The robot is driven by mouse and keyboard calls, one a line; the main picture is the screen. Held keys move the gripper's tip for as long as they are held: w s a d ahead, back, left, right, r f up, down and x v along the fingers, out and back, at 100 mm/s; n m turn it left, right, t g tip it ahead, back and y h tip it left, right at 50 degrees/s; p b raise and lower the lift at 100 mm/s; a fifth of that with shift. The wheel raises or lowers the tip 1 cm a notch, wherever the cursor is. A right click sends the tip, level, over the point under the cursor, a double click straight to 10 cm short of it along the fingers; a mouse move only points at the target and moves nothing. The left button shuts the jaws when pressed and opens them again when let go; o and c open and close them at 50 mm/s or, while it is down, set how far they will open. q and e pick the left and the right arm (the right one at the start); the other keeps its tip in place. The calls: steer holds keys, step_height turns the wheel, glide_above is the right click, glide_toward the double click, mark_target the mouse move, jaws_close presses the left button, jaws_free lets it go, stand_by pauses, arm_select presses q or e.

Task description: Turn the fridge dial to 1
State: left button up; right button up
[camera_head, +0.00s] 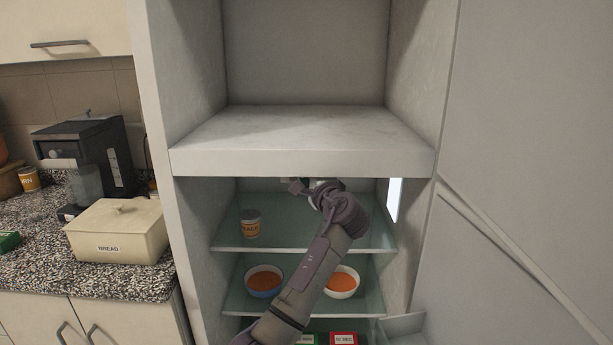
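The fridge (184,225) stands open below a thick white shelf, with its lit interior in view. Something small and pale (325,183) shows at the top of the fridge interior, just behind my gripper; I cannot tell whether it is the dial, and no numbers are readable. My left arm comes up from the bottom, left of centre, and reaches into the fridge. My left gripper (298,187) is at the top of the interior, just under the ceiling edge. Its fingers are small and partly hidden, so their opening is unclear. My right gripper is out of view.
A glass shelf (290,237) holds a labelled can (250,223). Two bowls of orange food, left (264,281) and right (341,282), stand on the lower shelf beside my arm. The open fridge door (500,260) is at right. A bread box (118,231) stands on the left counter.

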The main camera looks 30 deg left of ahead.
arm_select(q)
steer(key=shift+n, duration=0.5)
steer(key=o, duration=1.1)
steer(key=shift+o, duration=0.2)
steer(key=shift+r, duration=0.15)
steer(key=v, duration=0.8)
steer(key=shift+w, duration=0.1)
